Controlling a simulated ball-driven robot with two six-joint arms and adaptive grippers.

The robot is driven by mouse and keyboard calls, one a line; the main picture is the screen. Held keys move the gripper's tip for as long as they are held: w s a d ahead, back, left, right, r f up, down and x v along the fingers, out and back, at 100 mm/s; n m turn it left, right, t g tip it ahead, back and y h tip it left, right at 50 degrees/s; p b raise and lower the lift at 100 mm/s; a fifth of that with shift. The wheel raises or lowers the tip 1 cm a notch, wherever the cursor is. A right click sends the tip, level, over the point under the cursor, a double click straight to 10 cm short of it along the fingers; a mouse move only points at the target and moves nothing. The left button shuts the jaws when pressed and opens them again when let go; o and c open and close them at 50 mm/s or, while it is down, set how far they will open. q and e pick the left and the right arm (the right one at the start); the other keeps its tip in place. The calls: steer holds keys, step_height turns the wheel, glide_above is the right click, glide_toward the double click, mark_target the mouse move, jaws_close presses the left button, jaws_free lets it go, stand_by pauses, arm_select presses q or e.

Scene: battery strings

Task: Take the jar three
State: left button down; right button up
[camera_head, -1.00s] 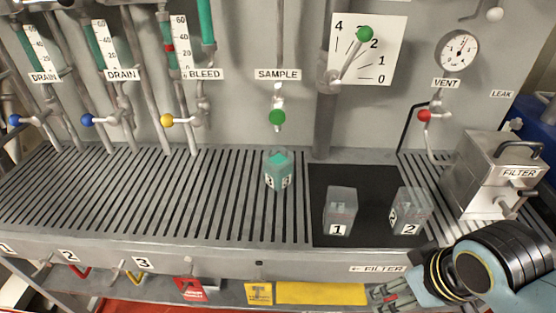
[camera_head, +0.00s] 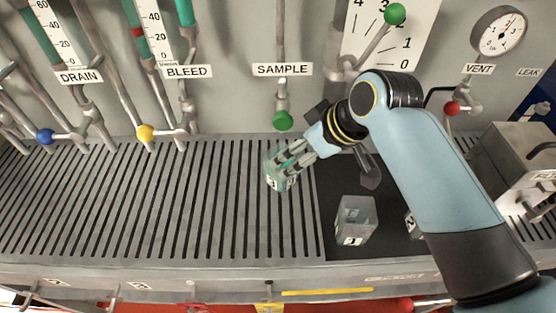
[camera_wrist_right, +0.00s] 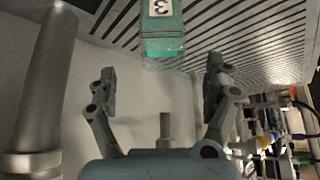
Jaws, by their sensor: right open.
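Jar three (camera_head: 271,172) is a small clear jar with green liquid and a number 3 label. It stands on the slatted grate below the SAMPLE tap. In the right wrist view the jar (camera_wrist_right: 163,30) shows at the top, just beyond the fingertips and between their lines. My right gripper (camera_head: 288,163) is open. Its fingers overlap the jar in the head view and hide part of it; I cannot tell whether they touch it. In the right wrist view the gripper's two fingers (camera_wrist_right: 163,78) are spread with nothing between them. My left gripper is not in view.
Jar one (camera_head: 356,218) stands on the dark mat (camera_head: 335,190). Jar two (camera_head: 409,224) is mostly hidden behind my right arm. The green SAMPLE tap knob (camera_head: 283,121) hangs just above the jar. The grate (camera_head: 130,205) to the left is clear.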

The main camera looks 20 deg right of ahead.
mark_target(284, 165)
steer(key=x, duration=0.3)
steer(key=shift+a+f, duration=0.1)
steer(key=shift+f, duration=0.05)
steer(key=x, duration=0.5)
steer(key=shift+s+f, duration=0.15)
steer(key=shift+s, duration=0.15)
steer(key=shift+w+f, duration=0.1)
steer(key=shift+f, duration=0.1)
steer(key=c, duration=0.4)
steer(key=shift+r, duration=0.1)
steer(key=c, duration=1.1)
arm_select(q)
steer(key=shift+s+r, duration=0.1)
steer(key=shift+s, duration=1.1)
arm_select(e)
steer(key=shift+o, duration=0.2)
